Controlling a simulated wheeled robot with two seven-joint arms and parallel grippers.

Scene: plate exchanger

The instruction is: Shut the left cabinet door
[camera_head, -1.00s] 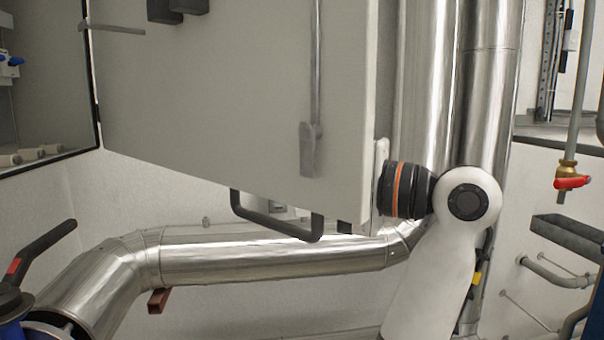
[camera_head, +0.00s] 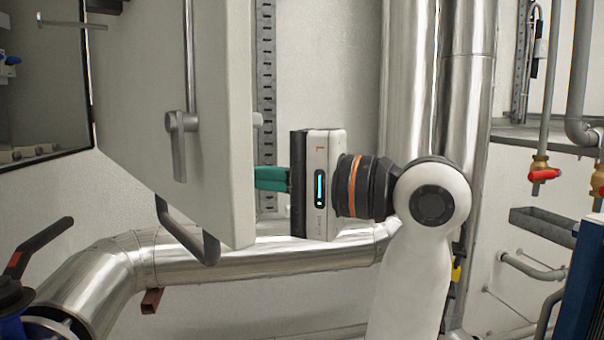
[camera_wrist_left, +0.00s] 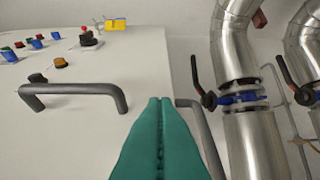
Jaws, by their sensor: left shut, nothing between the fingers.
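The cabinet door (camera_head: 215,90) is a pale grey panel standing ajar in the left half of the head view. A rod with a lever latch (camera_head: 180,140) runs down its visible face. A dark bar handle (camera_head: 185,232) sticks out below, on its far side. The left wrist view shows the face with this handle (camera_wrist_left: 75,92) and several coloured buttons. My left gripper (camera_head: 270,178) is at the door's right edge, its green fingers shut and empty, the tips partly hidden behind the edge. The fingers (camera_wrist_left: 160,140) show close to the handle in the wrist view; contact cannot be told. My right gripper is out of view.
A dark-edged opening (camera_head: 45,90) is at the left. Shiny metal pipes run below the door (camera_head: 260,257) and upright behind my arm (camera_head: 410,90). A black lever with a red band (camera_head: 35,245) is at lower left. Red-handled taps (camera_head: 543,175) are at right.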

